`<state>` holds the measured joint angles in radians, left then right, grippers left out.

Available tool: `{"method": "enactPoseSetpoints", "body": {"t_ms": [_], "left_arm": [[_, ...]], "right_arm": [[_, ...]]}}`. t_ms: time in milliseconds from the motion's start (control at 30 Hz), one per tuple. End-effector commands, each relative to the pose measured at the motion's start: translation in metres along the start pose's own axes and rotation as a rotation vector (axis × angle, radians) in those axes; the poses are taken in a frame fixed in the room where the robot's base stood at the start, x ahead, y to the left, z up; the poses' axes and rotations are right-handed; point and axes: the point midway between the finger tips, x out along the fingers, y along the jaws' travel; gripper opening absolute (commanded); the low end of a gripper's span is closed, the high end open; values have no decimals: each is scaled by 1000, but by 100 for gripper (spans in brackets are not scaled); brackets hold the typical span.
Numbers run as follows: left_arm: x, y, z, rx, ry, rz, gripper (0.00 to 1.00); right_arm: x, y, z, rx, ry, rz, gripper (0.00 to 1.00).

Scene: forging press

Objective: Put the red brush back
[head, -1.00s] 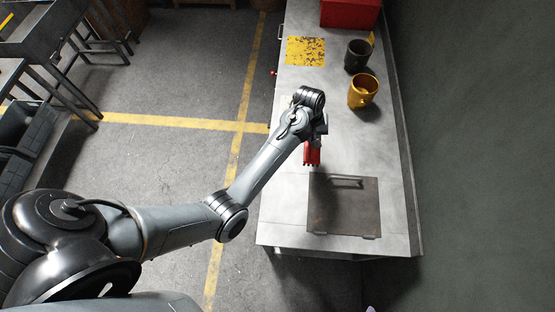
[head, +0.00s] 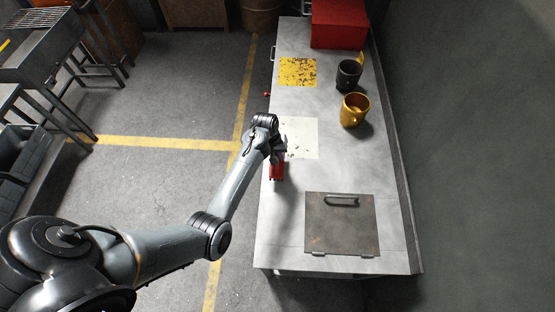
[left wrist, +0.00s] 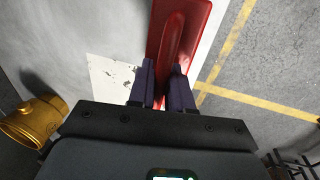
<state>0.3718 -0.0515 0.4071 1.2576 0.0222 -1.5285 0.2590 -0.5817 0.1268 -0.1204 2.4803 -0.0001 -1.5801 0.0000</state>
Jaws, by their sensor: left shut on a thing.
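The red brush (head: 277,172) hangs from my left gripper (head: 277,153) above the left edge of the grey bench (head: 285,225). In the left wrist view the two dark fingers of my left gripper (left wrist: 164,70) are shut on the red brush (left wrist: 182,30), which extends beyond them. A worn white square (head: 301,140) is marked on the bench just right of the gripper, and it also shows beside the brush in the left wrist view (left wrist: 110,75). A worn yellow square (head: 297,71) lies farther back. My right gripper is out of view.
A red box (head: 338,25) is at the far end. A dark flat plate with a handle (head: 341,230) lies at the near end. Floor is open to the left.

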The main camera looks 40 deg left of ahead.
Motion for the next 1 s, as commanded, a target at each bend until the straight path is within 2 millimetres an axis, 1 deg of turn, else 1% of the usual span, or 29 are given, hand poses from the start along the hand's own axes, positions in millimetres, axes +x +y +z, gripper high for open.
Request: {"method": "enactPoseSetpoints", "body": {"t_ms": [67,200,333,800,833,967,1000], "left_arm": [[4,-1,0,0,-1,0,0],[22,-4,0,1,-2,0,0],[35,-7,0,2,0,0,0],[42,-8,0,1,1,0,0],[42,-8,0,1,0,0,22],[42,-8,0,1,0,0,42],[42,-8,0,0,-1,0,45]], "right_arm": [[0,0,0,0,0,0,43],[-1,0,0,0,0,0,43],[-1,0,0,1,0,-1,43],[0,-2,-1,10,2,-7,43],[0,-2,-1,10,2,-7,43],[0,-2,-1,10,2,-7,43],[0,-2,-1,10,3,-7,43]]}}
